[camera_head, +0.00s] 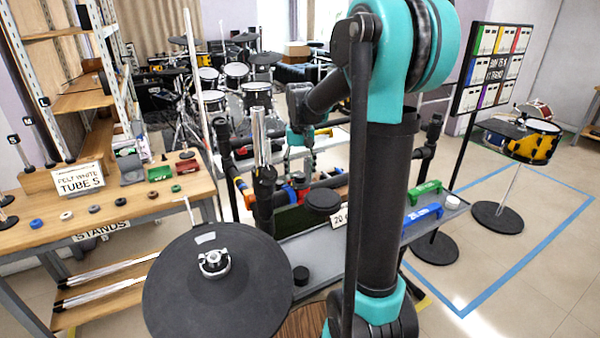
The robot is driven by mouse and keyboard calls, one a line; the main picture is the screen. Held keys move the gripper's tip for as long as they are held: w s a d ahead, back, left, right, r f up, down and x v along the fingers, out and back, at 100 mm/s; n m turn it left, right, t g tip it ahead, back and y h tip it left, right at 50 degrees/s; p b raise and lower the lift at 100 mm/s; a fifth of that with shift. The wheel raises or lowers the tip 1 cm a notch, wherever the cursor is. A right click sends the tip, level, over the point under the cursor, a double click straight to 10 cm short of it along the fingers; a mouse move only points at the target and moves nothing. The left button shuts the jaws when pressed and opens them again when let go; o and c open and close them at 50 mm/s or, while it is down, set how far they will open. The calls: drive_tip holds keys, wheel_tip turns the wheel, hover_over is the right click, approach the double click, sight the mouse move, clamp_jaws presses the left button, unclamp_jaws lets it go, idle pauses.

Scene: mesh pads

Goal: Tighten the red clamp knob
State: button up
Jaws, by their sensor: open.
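A small red part (299,178), which looks like the clamp knob, shows on the black tube rack in the middle of the view, beside a blue clamp (289,193). My gripper (299,166) hangs at the end of my teal and black arm, just above this red part. It is open, with nothing seen between its fingers. It is small in the picture, and I cannot tell whether it touches the red part. My upright arm link hides the right part of the rack.
A black cymbal pad (180,290) on a stand fills the near left. A wooden bench (130,205) with small rings stands at left. A grey tray (425,228) holds green and blue handles. Drum kits stand behind. Floor inside the blue tape at right is mostly clear.

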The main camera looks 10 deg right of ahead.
drive_tip(key=shift+f, duration=0.25)
drive_tip(key=c, duration=1.2)
drive_tip(key=shift+o, duration=0.2)
drive_tip(key=shift+m, duration=0.3)
drive_tip(key=m, duration=1.2)
